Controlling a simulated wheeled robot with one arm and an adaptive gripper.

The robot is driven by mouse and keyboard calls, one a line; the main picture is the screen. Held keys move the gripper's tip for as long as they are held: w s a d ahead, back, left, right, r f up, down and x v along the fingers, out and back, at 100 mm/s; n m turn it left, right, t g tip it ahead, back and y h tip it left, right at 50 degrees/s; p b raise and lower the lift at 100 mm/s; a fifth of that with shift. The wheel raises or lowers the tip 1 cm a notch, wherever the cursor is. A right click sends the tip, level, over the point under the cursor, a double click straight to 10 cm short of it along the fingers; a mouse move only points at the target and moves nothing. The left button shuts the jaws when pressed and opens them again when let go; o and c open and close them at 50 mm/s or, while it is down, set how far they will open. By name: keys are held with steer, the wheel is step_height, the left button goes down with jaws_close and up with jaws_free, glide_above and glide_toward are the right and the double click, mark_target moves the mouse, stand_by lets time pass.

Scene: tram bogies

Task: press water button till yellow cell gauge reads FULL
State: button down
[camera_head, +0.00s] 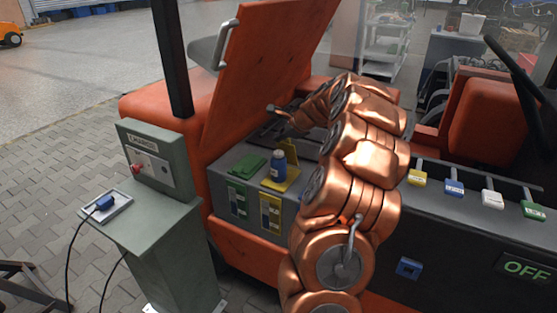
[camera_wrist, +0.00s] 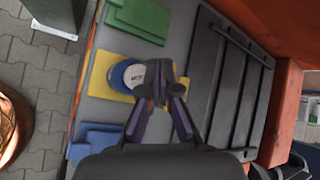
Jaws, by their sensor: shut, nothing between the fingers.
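The yellow cell (camera_head: 284,184) shows a yellow top, with the yellow gauge (camera_head: 270,213) on the front face below it. The gauge's reading is too small to make out. A blue bottle (camera_head: 278,166) stands upright on the yellow top. In the wrist view the bottle (camera_wrist: 121,78) shows from above, with a pale round top whose lettering I cannot read. I cannot tell which part is the water button. My gripper (camera_wrist: 160,68) is shut and empty, its fingertips just right of the bottle's top; contact is unclear. In the head view I cannot make out the fingers.
A green cell (camera_head: 243,168) with its own gauge lies left of the yellow one. A blue cell (camera_wrist: 92,142) lies on the other side. The raised orange cover (camera_head: 262,65) stands behind. A grey control pedestal (camera_head: 160,230) is at left. An OFF sign (camera_head: 527,267) shows at right.

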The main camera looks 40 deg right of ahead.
mark_target(276, 151)
steer(key=shift+f, duration=1.3)
steer(key=shift+f, duration=0.15)
stand_by(0.4)
steer(key=shift+f, duration=0.25)
steer(key=shift+f, duration=0.9)
stand_by(1.2)
steer(key=shift+r, duration=0.15)
steer(key=shift+r+p, duration=0.85)
steer(key=shift+r, duration=0.3)
steer(key=shift+r, duration=0.1)
steer(key=shift+r+p, duration=2.05)
steer(key=shift+r, duration=0.35)
